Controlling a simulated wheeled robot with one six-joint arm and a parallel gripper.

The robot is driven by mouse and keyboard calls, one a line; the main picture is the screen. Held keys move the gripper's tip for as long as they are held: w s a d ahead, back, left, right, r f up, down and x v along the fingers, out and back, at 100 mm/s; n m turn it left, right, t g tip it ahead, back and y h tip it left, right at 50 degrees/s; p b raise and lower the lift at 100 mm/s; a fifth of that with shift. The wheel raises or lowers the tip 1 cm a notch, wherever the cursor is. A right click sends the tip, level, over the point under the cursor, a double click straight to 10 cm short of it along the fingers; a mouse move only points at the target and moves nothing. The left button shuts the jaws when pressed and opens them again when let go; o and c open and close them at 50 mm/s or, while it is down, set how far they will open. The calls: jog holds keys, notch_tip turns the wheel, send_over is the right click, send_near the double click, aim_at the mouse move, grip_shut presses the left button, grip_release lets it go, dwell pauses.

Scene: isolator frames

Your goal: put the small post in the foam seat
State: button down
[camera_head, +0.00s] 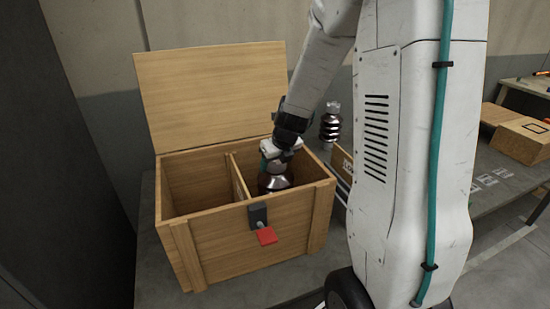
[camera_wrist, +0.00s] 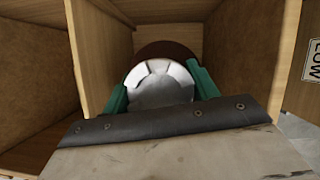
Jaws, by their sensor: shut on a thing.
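A wooden crate (camera_head: 215,243) stands with its lid (camera_head: 212,92) open, and a divider (camera_head: 240,180) splits it into left and right compartments. My gripper (camera_head: 273,160) reaches down into the right compartment and is shut on a post (camera_head: 275,183) with a metal cap and dark brown skirts. In the wrist view, the green fingers of my gripper (camera_wrist: 160,90) clasp the sides of the round metal cap (camera_wrist: 158,83). A brown disc shows behind the cap. The post's lower end and the compartment floor are hidden, and no foam seat is visible.
Another dark-skirted post (camera_head: 330,125) stands behind the crate's right side. A red-tabbed latch (camera_head: 266,236) hangs on the crate's front. The left compartment looks empty. A cardboard box (camera_head: 520,138) sits on the grey table (camera_head: 487,200) at right.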

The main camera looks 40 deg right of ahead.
jog(key=shift+w+f, duration=0.1)
jog(key=shift+f, duration=1.5)
jog(key=shift+c, duration=2.1)
grip_release()
jog(key=shift+f, duration=0.1)
